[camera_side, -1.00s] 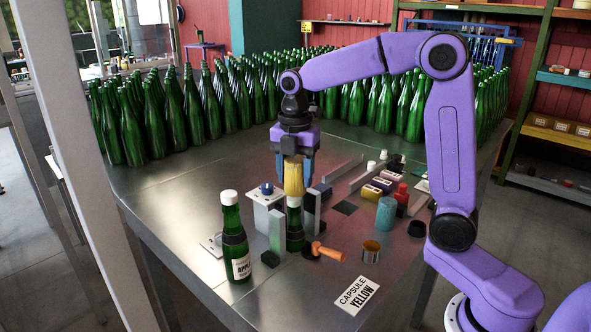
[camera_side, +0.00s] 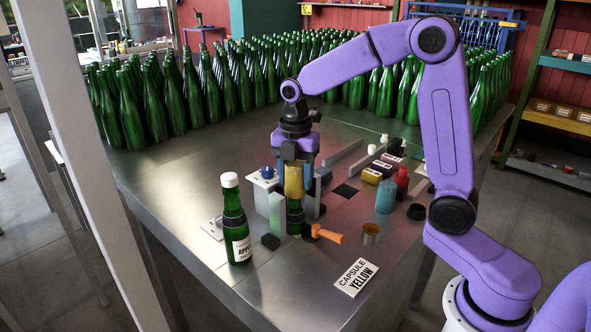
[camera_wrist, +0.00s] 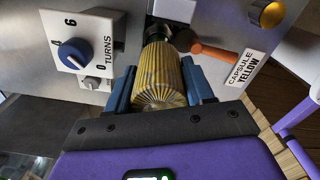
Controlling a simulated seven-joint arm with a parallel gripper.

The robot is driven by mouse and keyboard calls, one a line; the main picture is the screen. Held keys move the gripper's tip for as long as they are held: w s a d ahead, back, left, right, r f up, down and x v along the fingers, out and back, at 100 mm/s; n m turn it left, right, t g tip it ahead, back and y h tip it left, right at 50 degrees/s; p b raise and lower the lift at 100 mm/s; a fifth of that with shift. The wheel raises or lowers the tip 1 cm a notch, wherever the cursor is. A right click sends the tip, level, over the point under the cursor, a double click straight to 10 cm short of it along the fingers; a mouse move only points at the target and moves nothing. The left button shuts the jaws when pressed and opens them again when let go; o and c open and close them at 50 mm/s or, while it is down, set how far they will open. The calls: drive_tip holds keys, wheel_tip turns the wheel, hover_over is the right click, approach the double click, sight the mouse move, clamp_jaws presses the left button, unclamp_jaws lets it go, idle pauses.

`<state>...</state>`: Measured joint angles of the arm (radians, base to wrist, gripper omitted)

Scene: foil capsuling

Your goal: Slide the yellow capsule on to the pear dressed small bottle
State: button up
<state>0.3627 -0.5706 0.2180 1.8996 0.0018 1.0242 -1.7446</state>
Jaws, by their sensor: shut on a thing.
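My gripper (camera_side: 295,186) points down, its blue fingers shut on the yellow capsule (camera_side: 293,178). The small bottle (camera_side: 294,218) stands upright, dark green, directly below the capsule and between grey blocks. The capsule's lower end covers the bottle's white top; how far down the neck it reaches, I cannot tell exactly. The bottle's label is hidden. In the wrist view my gripper (camera_wrist: 160,88) holds the ribbed yellow capsule (camera_wrist: 160,72), with its pleated closed end towards the camera. The bottle is mostly hidden behind it there.
A white-topped bottle with an apple label (camera_side: 237,226) stands at left. A blue-knob dial box (camera_wrist: 75,52) stands close by. A "CAPSULE YELLOW" card (camera_side: 357,278) lies in front.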

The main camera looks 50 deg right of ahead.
sight(296, 191)
drive_tip(key=shift+f, duration=2.05)
drive_tip(key=shift+f, duration=0.1)
drive_tip(key=o, duration=1.1)
wheel_tip(296, 191, up, 18)
drive_tip(key=shift+f, duration=0.25)
